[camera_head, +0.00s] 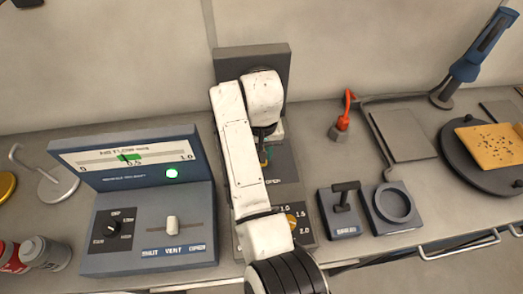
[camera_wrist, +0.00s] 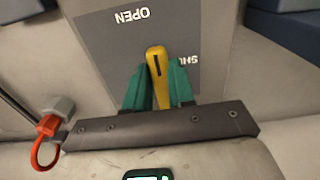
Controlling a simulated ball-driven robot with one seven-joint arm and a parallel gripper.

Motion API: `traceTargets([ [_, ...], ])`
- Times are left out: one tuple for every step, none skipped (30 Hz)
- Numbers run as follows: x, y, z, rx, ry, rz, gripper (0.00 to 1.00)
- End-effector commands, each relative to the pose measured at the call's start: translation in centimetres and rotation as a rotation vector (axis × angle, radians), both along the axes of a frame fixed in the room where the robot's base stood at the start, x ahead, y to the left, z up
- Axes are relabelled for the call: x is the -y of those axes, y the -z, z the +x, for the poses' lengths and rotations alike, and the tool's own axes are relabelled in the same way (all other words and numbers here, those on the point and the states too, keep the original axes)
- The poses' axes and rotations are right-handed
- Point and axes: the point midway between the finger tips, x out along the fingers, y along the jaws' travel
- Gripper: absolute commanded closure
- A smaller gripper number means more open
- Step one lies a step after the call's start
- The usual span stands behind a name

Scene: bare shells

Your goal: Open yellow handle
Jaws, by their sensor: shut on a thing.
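The yellow handle (camera_wrist: 156,52) is in the wrist view, a rounded bar with a dark slot, on a grey panel (camera_wrist: 100,45) with upside-down OPEN and SHUT lettering.
Left of my arm stands a blue-grey flow console (camera_head: 140,262) with a gauge and slider. To the right are an orange hook (camera_head: 343,120), a black-lever block (camera_head: 343,222), a ring stand (camera_head: 414,216) and a round dark plate (camera_head: 458,158). The wall is close behind.

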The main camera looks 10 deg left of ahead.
Motion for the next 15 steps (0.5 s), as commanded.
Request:
traceTargets([
  [-0.05,-0.1,0.07,0.003,-0.005,0.001,1.0],
  [-0.05,-0.1,0.07,0.003,-0.006,0.001,1.0],
  [-0.05,-0.11,0.07,0.003,-0.007,0.001,1.0],
  [-0.05,-0.11,0.07,0.003,-0.007,0.001,1.0],
  [-0.05,-0.11,0.08,0.004,-0.007,0.001,1.0],
  [-0.05,-0.11,0.08,0.004,-0.007,0.001,1.0],
  [-0.05,-0.11,0.08,0.004,-0.007,0.001,1.0],
  [-0.06,-0.12,0.07,0.004,-0.007,0.001,1.0],
  [-0.07,-0.12,0.08,0.004,-0.007,0.001,1.0],
  [-0.07,-0.12,0.08,0.004,-0.007,0.001,1.0],
  [-0.07,-0.12,0.08,0.004,-0.007,0.001,1.0],
  [-0.07,-0.13,0.08,0.004,-0.007,0.001,0.74],
  [-0.07,-0.12,0.08,0.004,-0.006,0.001,0.71],
  [-0.05,-0.12,0.08,0.004,-0.006,0.001,0.68],
  [-0.05,-0.11,0.08,0.004,-0.006,0.001,0.64],
])
